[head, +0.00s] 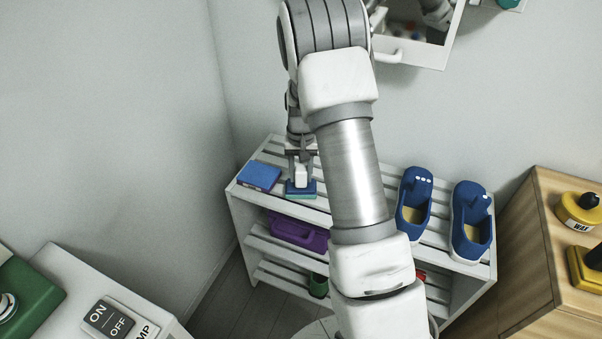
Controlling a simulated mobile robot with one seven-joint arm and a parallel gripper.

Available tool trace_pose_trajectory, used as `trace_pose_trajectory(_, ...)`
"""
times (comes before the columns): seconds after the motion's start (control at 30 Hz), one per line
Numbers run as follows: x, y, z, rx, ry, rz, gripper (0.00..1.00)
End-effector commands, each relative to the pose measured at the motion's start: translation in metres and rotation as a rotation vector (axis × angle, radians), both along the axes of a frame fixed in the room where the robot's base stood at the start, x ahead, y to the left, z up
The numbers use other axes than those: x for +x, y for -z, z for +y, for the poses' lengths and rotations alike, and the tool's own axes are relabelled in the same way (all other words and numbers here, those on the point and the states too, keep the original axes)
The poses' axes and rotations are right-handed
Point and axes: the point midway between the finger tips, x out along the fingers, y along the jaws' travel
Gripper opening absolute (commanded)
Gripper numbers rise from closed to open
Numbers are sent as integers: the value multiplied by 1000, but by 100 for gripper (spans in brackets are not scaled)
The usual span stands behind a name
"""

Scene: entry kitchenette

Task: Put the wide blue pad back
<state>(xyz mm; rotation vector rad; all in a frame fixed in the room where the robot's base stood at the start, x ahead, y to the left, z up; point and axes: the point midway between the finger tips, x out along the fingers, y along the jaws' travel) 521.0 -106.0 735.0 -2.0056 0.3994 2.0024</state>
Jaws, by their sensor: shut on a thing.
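My gripper (301,178) points down over the left part of the white slatted rack's top (329,203). It is shut on a small blue pad (300,187) with a teal lower layer. The pad is level and at or just above the slats; I cannot tell if it touches them. A flat blue block (259,175) lies to its left on the same top, near the rack's left end, apart from the held pad. My arm hides the middle of the rack.
Two blue shoes (414,199) (470,222) stand on the rack's right part. A purple case (297,232) sits on the shelf below. A wooden cabinet (545,250) with yellow containers stands at right. A white counter (92,287) with an ON/OFF switch is at lower left.

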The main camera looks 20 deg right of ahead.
Motion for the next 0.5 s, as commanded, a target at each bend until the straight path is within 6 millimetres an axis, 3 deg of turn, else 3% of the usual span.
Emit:
trace_pose_trajectory(0.03,0,1,0,0,0,0,45)
trace_pose_trajectory(0.2,0,1,0,0,0,0,72)
trace_pose_trajectory(0.5,0,-2,0,0,0,0,72)
